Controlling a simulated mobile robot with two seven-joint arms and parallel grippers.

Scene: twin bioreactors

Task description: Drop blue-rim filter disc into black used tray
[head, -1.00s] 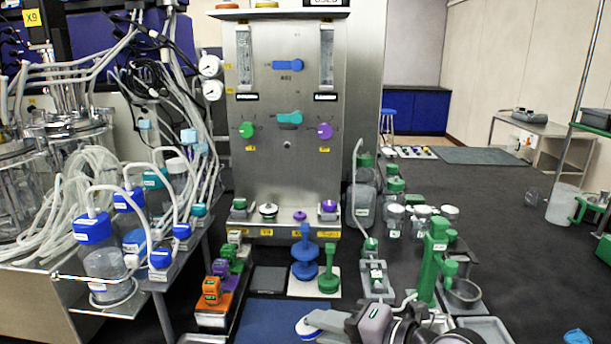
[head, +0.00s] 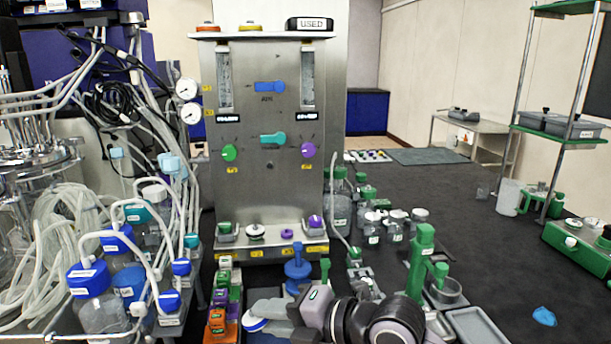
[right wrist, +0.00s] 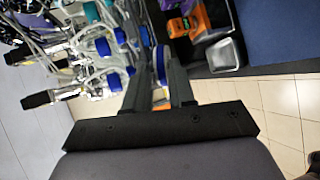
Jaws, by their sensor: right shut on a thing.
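The white filter disc with a blue rim (head: 256,325) is in the jaws of my right gripper (head: 268,312), low in the head view. In the right wrist view the disc shows edge-on (right wrist: 160,62) between the two fingers (right wrist: 162,75). The black used tray (head: 310,24), labelled USED, sits on top of the tall steel cabinet, at its right end. The gripper is well below the tray and in front of the cabinet. The inside of the tray is hidden. My left gripper is not in view.
An orange-rimmed dish (head: 208,27) and a yellow-rimmed one (head: 250,26) stand left of the tray on the cabinet top (head: 265,36). Tubing and blue-capped bottles (head: 88,280) crowd the left. A green stand (head: 423,255) is at right.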

